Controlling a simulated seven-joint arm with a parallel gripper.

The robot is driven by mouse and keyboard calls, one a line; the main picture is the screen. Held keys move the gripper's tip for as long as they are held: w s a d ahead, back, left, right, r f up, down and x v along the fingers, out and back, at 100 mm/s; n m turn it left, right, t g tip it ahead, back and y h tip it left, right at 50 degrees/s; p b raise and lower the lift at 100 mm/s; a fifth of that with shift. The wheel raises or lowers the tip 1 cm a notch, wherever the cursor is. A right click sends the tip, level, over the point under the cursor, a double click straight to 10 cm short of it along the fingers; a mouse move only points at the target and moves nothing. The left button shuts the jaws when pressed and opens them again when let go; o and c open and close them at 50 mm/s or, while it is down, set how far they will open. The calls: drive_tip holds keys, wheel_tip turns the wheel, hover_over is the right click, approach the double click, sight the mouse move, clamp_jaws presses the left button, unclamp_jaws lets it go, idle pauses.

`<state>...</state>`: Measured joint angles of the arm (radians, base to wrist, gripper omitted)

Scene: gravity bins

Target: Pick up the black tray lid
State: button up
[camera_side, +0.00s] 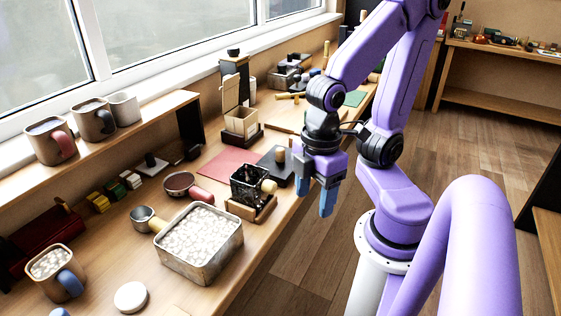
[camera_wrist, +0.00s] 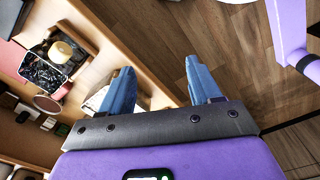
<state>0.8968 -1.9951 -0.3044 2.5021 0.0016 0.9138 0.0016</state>
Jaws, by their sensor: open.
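The black tray lid (camera_side: 272,168) appears to be the flat dark piece with an upright wooden knob, lying on the bench left of my gripper in the side view. Part of its right side is close to my gripper in the picture. My gripper (camera_side: 327,200) is open and empty, with its blue fingers pointing down beyond the bench's front edge. In the wrist view my gripper (camera_wrist: 160,78) shows two spread fingers with floor and the bench edge between them. A dark piece with a pale knob (camera_wrist: 61,52) shows at upper left there; I cannot tell whether it is the lid.
A black box (camera_side: 249,185) on a wooden base and a metal bin of pale pieces (camera_side: 200,268) stand nearer on the bench. A red mat (camera_side: 225,164) lies behind. Mugs (camera_side: 93,120) line the window shelf. Open floor (camera_side: 300,270) is below my gripper.

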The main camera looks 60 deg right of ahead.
drive_tip(key=w+d+m+t, duration=0.1)
drive_tip(key=w+d+m, duration=0.2)
drive_tip(key=w+m, duration=0.6)
wheel_tip(320, 180, up, 2)
drive_tip(key=m+h, duration=0.5)
drive_tip(key=m, duration=1.4)
hover_over(280, 148)
drive_tip(key=s+a, duration=0.2)
drive_tip(key=a, duration=0.5)
drive_tip(key=x, duration=1.7)
drive_tip(key=shift+d, duration=0.1)
drive_tip(key=shift+c, duration=0.3)
clamp_jaws()
drive_tip(key=shift+w+r, duration=0.1)
